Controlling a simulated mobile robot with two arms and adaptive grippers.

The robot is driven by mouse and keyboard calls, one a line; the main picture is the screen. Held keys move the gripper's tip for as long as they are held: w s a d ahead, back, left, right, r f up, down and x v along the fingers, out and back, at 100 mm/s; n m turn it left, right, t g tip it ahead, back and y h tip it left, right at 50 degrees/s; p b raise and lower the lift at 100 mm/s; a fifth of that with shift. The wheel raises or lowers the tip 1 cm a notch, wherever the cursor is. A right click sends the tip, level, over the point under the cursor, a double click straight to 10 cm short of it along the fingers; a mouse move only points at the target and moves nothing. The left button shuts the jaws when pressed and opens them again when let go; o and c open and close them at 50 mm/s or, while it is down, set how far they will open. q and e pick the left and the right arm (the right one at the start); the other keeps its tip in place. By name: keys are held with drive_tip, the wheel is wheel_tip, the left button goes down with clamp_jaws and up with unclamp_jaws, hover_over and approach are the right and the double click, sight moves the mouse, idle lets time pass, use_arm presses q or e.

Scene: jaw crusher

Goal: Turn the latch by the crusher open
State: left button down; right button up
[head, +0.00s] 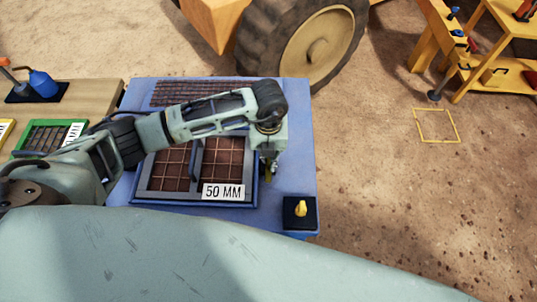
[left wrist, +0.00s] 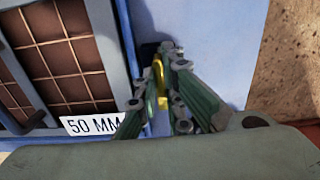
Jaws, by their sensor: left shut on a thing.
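A yellow latch (left wrist: 158,72) is between the fingers of my left gripper (left wrist: 172,62) in the left wrist view, in front of a small dark plate (left wrist: 148,50) on the blue crusher top (left wrist: 200,20). The fingers are shut on the latch and hide part of it. In the head view, my left gripper (head: 268,165) points down beside the right edge of the screen frame marked 50 MM (head: 223,192). A bit of yellow shows at its fingertips; the latch is mostly hidden there. My right gripper is not in view.
A yellow knob on a black plate (head: 290,221) sits at the near right corner of the blue top. A wooden table (head: 100,90) with a green-framed screen (head: 72,136) stands left. A big wheel (head: 310,45) stands behind. Open ground lies to the right.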

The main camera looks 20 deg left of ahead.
use_arm(q)
drive_tip(key=shift+w, duration=0.1)
drive_tip(key=c, duration=1.9)
unclamp_jaws()
drive_tip(key=shift+o, duration=0.2)
wheel_tip(320, 180, up, 12)
